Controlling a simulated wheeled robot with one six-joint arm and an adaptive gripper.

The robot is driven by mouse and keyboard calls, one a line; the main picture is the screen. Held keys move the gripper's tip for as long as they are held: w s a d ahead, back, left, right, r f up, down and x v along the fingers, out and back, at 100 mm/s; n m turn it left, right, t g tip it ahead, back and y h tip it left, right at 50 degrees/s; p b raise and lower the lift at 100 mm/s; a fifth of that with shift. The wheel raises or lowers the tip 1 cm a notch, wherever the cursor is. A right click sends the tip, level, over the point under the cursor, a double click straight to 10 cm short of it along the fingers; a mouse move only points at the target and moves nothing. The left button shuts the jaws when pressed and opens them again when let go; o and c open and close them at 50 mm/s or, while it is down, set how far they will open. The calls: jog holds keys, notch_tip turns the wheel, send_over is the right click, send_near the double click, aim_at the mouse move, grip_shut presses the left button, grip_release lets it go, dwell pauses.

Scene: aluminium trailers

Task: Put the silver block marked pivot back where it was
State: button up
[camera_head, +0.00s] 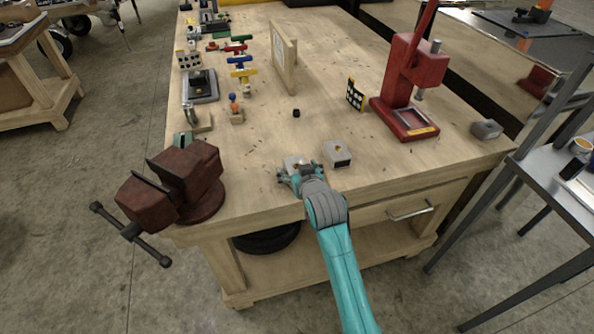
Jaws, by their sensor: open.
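A silver block (336,154) with a dark front face and a small yellowish spot on top sits near the front edge of the wooden workbench (350,185). A second silver block (293,161) lies just left of it, partly hidden by my gripper. A third grey block (486,129) sits at the bench's right corner. Any "pivot" marking is too small to read, so I cannot tell which block bears it. My gripper (289,176) is open at the second block, low over the bench's front edge. I cannot tell whether it touches the block.
A dark red vise (172,185) stands at the front left corner. A red press (405,90) stands to the right, beside a dotted board (355,95). A small black cube (296,113) lies mid-bench. Colored clamps and a wooden upright panel (284,58) stand further back. Bench around the cube is mostly clear.

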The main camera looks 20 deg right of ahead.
jog(key=shift+c, duration=0.3)
jog(key=c, duration=1.6)
notch_tip(320, 180, up, 10)
jog(key=shift+w+f, duration=0.1)
